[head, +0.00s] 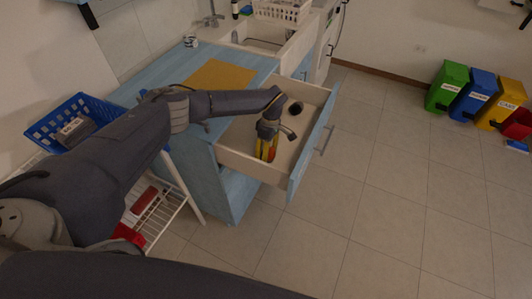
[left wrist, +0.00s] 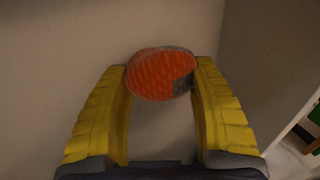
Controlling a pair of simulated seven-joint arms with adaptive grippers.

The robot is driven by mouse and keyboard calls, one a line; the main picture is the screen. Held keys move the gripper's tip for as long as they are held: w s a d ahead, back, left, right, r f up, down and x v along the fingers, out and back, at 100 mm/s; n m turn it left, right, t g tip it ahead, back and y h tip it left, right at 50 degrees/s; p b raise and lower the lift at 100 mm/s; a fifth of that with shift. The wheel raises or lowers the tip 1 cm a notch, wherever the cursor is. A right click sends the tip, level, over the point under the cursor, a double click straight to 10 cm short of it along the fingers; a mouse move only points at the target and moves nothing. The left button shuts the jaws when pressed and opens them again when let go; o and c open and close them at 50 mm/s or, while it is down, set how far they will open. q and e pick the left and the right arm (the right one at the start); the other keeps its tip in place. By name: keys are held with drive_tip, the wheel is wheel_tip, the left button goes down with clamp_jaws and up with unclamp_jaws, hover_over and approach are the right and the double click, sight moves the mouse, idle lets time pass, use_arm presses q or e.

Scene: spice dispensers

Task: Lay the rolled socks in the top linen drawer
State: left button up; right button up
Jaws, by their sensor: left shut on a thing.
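A blue-fronted drawer (head: 314,147) stands pulled out at the top of the light blue cabinet (head: 238,192). My left gripper (head: 266,155), with yellow fingers, points down inside the drawer's walls. In the left wrist view my left gripper (left wrist: 162,85) is shut on an orange-red and grey rolled sock bundle (left wrist: 158,74), held between the fingertips. A pale surface lies behind the bundle; I cannot tell whether the bundle touches it. A small dark round thing (head: 296,108), perhaps another rolled pair, lies in the far part of the drawer. My right gripper is not in view.
A tan board (head: 218,75) lies on the blue countertop. A blue basket (head: 72,118) sits on a white rack at the left. A sink and white basket (head: 282,11) are at the back. Coloured bins (head: 472,95) stand far right. The tiled floor between is clear.

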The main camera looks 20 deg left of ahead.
use_arm(q)
drive_tip(key=o, duration=1.1)
drive_tip(key=shift+r, duration=0.1)
drive_tip(key=v, duration=1.2)
